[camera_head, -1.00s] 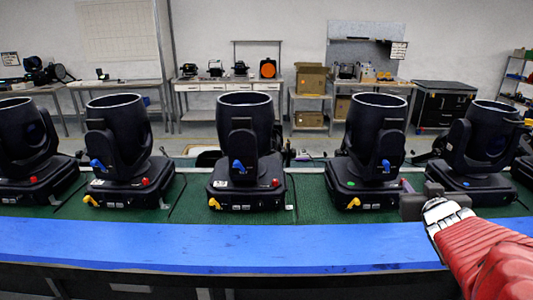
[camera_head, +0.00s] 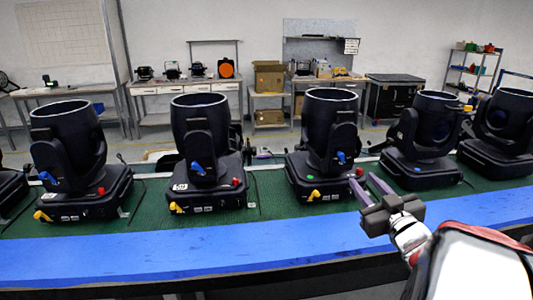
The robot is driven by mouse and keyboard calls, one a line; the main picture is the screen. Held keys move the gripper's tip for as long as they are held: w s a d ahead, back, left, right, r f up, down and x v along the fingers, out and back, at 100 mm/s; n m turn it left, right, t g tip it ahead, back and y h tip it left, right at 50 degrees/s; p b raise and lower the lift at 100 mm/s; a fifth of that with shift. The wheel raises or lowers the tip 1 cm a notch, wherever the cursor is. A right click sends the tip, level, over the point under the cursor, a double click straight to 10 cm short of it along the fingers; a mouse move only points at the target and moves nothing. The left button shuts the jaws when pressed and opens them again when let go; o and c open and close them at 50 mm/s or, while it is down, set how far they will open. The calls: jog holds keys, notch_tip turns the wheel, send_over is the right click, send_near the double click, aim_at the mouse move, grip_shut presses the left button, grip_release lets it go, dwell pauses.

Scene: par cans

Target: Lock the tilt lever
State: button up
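A row of black moving-head lights stands on a green-topped bench (camera_head: 270,205). The light nearest my gripper (camera_head: 327,130) has a blue lever (camera_head: 341,157) on its upright arm, a yellow lever (camera_head: 313,195) low on its base and a red knob (camera_head: 359,172). Which lever is the tilt lever is not marked. My gripper (camera_head: 363,180) is just right of this base, its two grey fingers apart with nothing seen between them. It appears clear of the blue lever; contact with the base cannot be told.
A blue strip (camera_head: 200,249) along the bench's front edge is clear. Cables lie between the bases.

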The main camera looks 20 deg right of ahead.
aim_at(341, 157)
jog(key=x, duration=1.3)
jog(key=shift+w+d+f, duration=0.1)
jog(key=shift+w+d, duration=0.05)
jog(key=shift+w, duration=0.2)
grip_shut()
